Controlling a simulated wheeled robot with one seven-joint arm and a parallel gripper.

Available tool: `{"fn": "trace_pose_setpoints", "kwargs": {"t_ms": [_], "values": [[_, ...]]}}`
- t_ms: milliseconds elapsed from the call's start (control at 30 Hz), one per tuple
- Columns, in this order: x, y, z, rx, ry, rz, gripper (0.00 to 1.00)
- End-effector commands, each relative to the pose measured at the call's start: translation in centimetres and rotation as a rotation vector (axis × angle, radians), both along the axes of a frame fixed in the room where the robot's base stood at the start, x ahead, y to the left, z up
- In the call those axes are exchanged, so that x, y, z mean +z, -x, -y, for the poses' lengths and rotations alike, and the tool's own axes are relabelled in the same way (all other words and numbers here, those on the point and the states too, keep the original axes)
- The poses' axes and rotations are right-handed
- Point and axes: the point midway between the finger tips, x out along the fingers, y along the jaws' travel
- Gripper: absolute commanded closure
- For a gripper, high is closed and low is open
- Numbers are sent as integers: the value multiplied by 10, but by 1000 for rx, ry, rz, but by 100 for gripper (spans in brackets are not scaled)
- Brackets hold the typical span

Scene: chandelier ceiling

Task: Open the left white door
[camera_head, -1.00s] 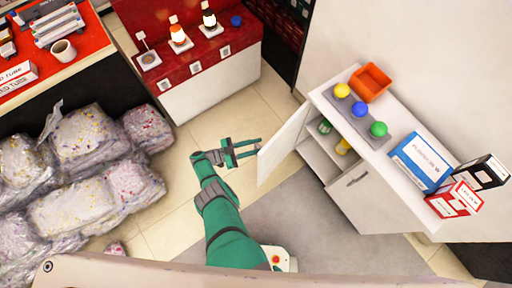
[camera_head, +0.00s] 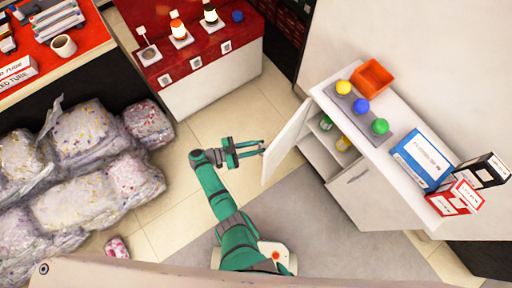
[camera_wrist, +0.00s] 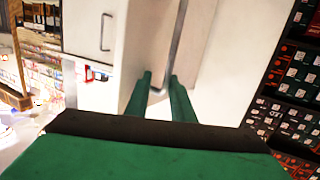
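The left white door (camera_head: 287,143) of the white cabinet stands swung out, with the compartment behind it showing. Inside are a green item (camera_head: 326,123) and a yellow item (camera_head: 343,143). My gripper (camera_head: 263,148) is at the door's outer side, near its free edge. Its two fingers are apart. In the wrist view the fingers (camera_wrist: 161,76) point at a white panel, and a long grey bar handle (camera_wrist: 176,45) reaches down between them. I cannot tell whether they touch it. The right white door (camera_head: 368,197) is shut.
The cabinet top (camera_head: 340,107) holds coloured balls, an orange bin (camera_head: 373,76) and boxes (camera_head: 421,160). A red-topped counter (camera_head: 190,62) stands behind my gripper. Wrapped bales (camera_head: 80,190) fill the left. Tiled floor (camera_head: 175,210) is clear between the bales and my arm.

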Motion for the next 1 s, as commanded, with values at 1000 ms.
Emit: {"fn": "trace_pose_setpoints", "kwargs": {"t_ms": [1000], "values": [[104,108,1,1,83,78,73]]}}
